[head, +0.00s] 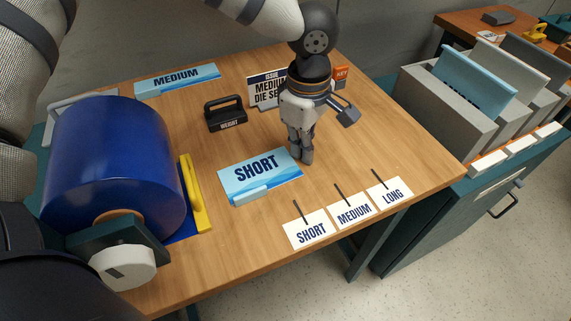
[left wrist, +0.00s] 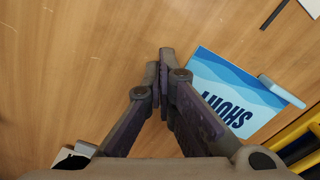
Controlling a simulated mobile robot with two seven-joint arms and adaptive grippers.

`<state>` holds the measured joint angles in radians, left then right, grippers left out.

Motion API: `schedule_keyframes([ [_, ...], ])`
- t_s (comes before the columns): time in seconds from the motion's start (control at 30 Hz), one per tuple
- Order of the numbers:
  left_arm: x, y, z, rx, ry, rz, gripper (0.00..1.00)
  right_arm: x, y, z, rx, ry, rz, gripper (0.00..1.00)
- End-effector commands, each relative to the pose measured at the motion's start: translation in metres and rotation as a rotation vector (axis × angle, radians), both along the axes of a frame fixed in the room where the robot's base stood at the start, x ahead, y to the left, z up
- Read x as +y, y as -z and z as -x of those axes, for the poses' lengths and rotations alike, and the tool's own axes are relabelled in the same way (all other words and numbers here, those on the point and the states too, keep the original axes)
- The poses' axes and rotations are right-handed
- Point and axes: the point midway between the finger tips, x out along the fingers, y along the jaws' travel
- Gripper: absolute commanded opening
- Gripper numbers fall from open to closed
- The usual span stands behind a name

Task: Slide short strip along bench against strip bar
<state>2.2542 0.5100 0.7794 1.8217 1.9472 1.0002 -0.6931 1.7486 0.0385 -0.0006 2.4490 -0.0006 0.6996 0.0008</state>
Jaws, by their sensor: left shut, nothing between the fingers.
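Three thin dark strips lie by white cards near the front edge. The short strip (head: 299,209) is by the card marked SHORT (head: 311,233). A blue SHORT plate (head: 262,170) lies on the bench with a light-blue bar (head: 251,194) along its near edge; the bar also shows in the left wrist view (left wrist: 282,91). I cannot tell which piece is the strip bar. My left gripper (head: 301,161) points down at the plate's right end, shut and empty. Its closed fingertips show in the left wrist view (left wrist: 163,60), beside the plate. My right gripper is out of view.
A large blue drum (head: 115,165) and a yellow handle (head: 193,193) take up the left. A black weight (head: 226,114), an ISSUE sign (head: 264,92) and a MEDIUM plate (head: 177,78) stand farther back. Bare wood is free right of the gripper (head: 385,140).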

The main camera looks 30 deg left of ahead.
Motion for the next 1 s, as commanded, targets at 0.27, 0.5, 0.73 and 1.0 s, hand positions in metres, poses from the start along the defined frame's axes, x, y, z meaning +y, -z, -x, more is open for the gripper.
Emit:
schedule_keyframes([
  [0.27, 0.005, -0.001, 0.006, 0.001, -0.001, -0.001, 0.00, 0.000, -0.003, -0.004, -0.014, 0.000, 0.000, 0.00],
  [0.5, 0.009, -0.001, 0.010, -0.001, -0.001, -0.001, 0.00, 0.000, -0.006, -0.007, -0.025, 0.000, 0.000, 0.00],
  [0.73, 0.012, -0.001, 0.015, 0.000, 0.000, -0.001, 0.00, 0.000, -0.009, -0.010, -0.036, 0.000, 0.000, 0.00],
  [1.0, 0.016, 0.001, 0.021, 0.004, -0.001, -0.001, 0.00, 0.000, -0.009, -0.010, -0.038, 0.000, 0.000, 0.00],
])
